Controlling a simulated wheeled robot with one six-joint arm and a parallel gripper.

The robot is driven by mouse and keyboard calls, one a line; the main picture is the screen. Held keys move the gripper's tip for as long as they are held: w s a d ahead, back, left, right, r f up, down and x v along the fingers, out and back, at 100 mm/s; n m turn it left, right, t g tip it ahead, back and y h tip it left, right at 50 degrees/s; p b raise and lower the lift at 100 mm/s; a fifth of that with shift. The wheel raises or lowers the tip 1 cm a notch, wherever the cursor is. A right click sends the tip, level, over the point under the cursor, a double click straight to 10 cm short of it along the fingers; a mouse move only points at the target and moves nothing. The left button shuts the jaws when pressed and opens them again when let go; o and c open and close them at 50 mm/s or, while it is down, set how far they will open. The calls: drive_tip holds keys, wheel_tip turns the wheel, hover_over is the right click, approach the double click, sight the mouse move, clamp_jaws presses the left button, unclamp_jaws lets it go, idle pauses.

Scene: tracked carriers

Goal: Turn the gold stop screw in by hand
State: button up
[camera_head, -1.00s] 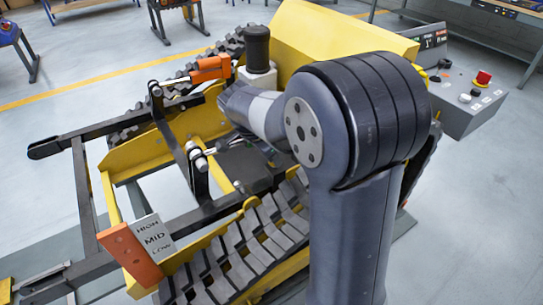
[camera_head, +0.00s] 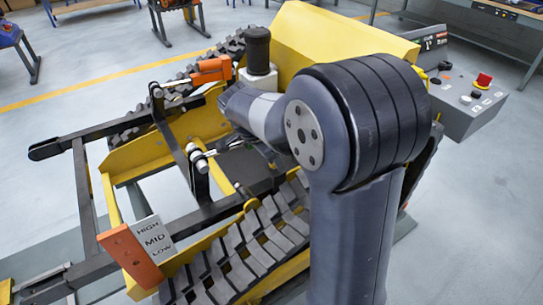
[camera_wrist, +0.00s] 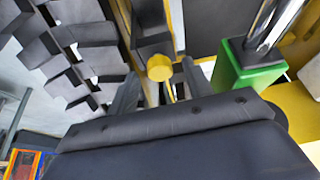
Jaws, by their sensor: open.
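The gold stop screw shows in the wrist view as a round, bright yellow head (camera_wrist: 160,68) in the upper middle. My gripper (camera_wrist: 158,92) is open, with one dark finger on each side of the screw head and a gap visible on both sides. I cannot tell how deep the head sits between the fingertips. In the head view my arm and wrist cover most of the gripper, and the screw cannot be made out there.
A green block (camera_wrist: 243,70) with a chrome rod stands close right of the gripper in the wrist view. Track plates (camera_wrist: 70,50) lie to the left.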

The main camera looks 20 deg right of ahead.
drive_tip(key=p+v, duration=0.1)
drive_tip(key=v, duration=0.9)
drive_tip(key=shift+r, duration=0.35)
drive_tip(key=shift+a, duration=0.1)
